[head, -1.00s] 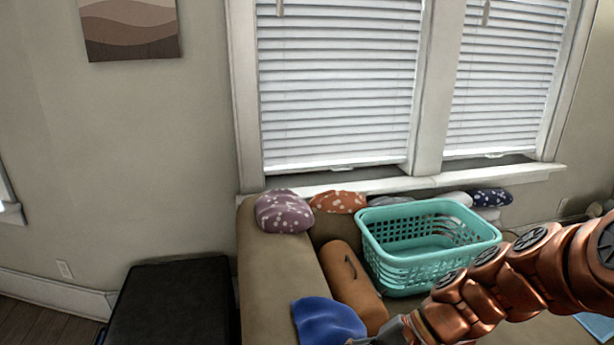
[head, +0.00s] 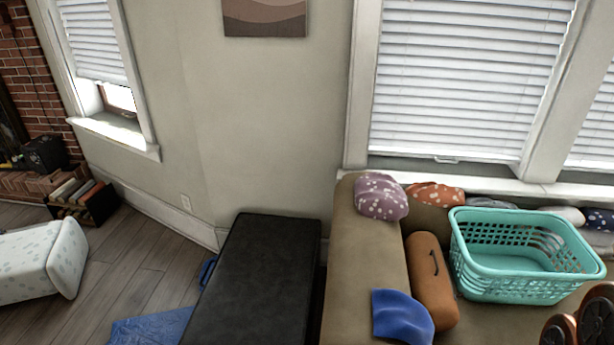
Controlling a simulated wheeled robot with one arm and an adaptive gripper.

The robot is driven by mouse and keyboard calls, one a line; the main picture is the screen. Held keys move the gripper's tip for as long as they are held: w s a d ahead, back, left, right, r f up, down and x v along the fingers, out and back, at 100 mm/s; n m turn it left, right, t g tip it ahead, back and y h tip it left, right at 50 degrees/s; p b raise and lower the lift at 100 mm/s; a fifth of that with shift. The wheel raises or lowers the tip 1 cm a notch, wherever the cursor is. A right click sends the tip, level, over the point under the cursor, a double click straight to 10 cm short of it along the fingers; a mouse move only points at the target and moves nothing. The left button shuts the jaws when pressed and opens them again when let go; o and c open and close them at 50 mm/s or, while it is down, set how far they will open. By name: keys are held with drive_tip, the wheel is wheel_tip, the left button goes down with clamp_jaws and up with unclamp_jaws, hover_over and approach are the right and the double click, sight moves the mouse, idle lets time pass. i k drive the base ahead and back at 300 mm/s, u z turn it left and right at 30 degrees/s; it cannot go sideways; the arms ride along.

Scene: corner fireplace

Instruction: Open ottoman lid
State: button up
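A black box-like piece with a flat dark top, which looks like the ottoman (head: 262,270), stands against the wall beside the sofa arm in the head view. Its top lies flat and looks closed. Its near end is cut off by the bottom of the picture. Part of my copper-coloured arm shows at the lower right corner, over the sofa. My gripper is outside the picture, so its state is hidden.
The tan sofa (head: 362,260) stands right beside the black piece. It bears a teal basket (head: 525,285), an orange bolster (head: 430,275) and a blue cloth (head: 402,318). A blue rug or cloth (head: 150,328) lies on the floor at left. A white patterned piece (head: 45,260) lies further left.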

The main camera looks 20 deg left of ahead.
sight(258, 290)
drive_tip(key=k, duration=1.65)
drive_tip(key=u, duration=2.6)
drive_tip(key=i, duration=3.25)
drive_tip(key=z, duration=2.65)
